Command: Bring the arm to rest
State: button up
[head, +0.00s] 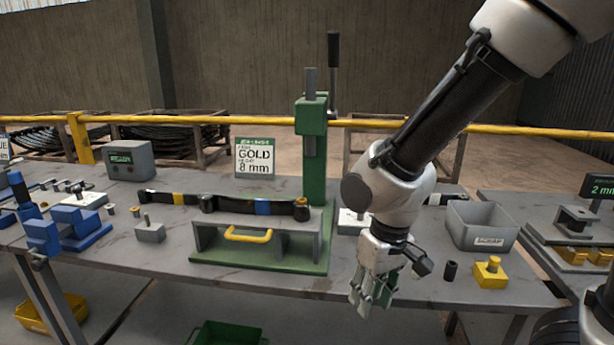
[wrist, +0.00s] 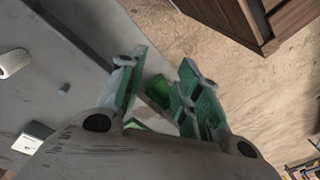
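My arm reaches down from the upper right in the head view. My gripper (head: 371,298) points downward at the front edge of the workbench (head: 450,296), to the right of the green press stand. In the wrist view its two green-and-grey fingers (wrist: 163,65) stand apart, and I see nothing clasped between their tips. A green patch shows in the gap behind them; I cannot tell what it is. The grey bench top fills the left of the wrist view and the floor the right.
A yellow rail (head: 400,123) runs behind.

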jog(key=s+d+r+m+t, duration=0.2)
jog(key=d+r, duration=0.6)
jog(key=d, duration=0.4)
jog(key=s+d+r+m+t+h, duration=0.1)
jog(key=s+d+r+m+t, duration=0.1)
jog(key=d+r, duration=0.7)
jog(key=d+m, duration=0.1)
jog(key=d, duration=0.2)
jog(key=shift+s+d+r, duration=0.15)
jog(key=shift+s+d, duration=0.05)
jog(key=shift+s, duration=0.15)
